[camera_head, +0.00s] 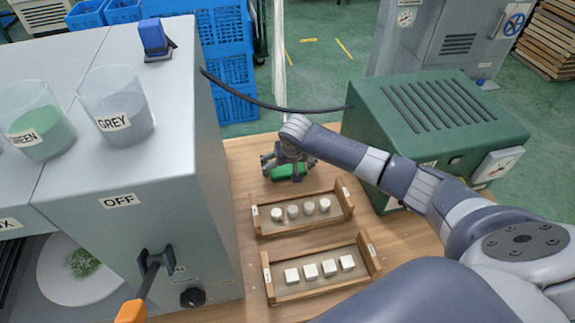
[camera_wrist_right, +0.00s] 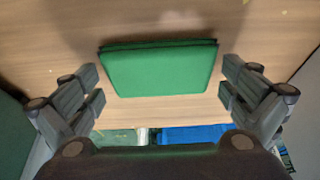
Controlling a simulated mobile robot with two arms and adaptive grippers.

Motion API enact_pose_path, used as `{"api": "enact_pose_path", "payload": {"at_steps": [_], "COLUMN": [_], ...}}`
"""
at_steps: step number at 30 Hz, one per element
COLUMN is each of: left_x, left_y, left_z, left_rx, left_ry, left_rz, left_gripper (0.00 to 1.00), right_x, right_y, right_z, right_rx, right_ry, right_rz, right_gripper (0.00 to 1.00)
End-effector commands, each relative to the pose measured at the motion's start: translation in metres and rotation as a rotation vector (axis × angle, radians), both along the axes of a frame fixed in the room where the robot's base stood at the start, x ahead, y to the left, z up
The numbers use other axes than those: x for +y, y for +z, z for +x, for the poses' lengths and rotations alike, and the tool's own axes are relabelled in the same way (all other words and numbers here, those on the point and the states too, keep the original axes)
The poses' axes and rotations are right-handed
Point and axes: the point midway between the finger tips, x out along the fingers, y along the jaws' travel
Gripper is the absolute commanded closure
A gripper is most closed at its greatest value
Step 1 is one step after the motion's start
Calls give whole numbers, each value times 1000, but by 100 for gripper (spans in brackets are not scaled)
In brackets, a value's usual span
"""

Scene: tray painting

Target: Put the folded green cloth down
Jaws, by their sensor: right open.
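The folded green cloth (camera_head: 289,171) lies on the wooden table behind the two trays. In the right wrist view the cloth (camera_wrist_right: 160,68) lies flat on the wood, between and beyond the fingertips. My right gripper (camera_head: 288,164) is over the cloth, its arm coming in from the right. In its wrist view the right gripper (camera_wrist_right: 160,90) is wide open, with a clear gap between each finger and the cloth. My left gripper is not in view.
One wooden tray (camera_head: 308,228) holds several white round pieces; a nearer tray (camera_head: 322,292) holds several white cubes. A grey cabinet (camera_head: 205,150) with GREEN and GREY containers stands left. A green vented machine (camera_head: 440,115) stands right. A black cable (camera_head: 275,106) runs between them.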

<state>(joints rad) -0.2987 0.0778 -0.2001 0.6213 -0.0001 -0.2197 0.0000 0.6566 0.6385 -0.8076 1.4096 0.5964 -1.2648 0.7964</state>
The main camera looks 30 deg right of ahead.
Motion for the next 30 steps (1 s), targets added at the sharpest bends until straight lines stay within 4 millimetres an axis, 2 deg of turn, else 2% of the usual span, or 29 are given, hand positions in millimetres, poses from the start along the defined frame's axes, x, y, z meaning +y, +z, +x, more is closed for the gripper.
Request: {"api": "enact_pose_path", "payload": {"at_steps": [8,24,30], "left_x": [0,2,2], "left_y": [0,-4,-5], "left_z": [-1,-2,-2], "left_rx": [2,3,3], "left_ry": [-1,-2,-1], "left_rz": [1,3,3], "left_gripper": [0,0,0], "right_x": [1,10,11], "right_y": [15,101,113], "right_z": [-4,-38,-44], "right_rx": [-1,-3,0], "right_ry": [0,1,-1], "right_rz": [1,1,0], "right_gripper": [0,0,0]}}
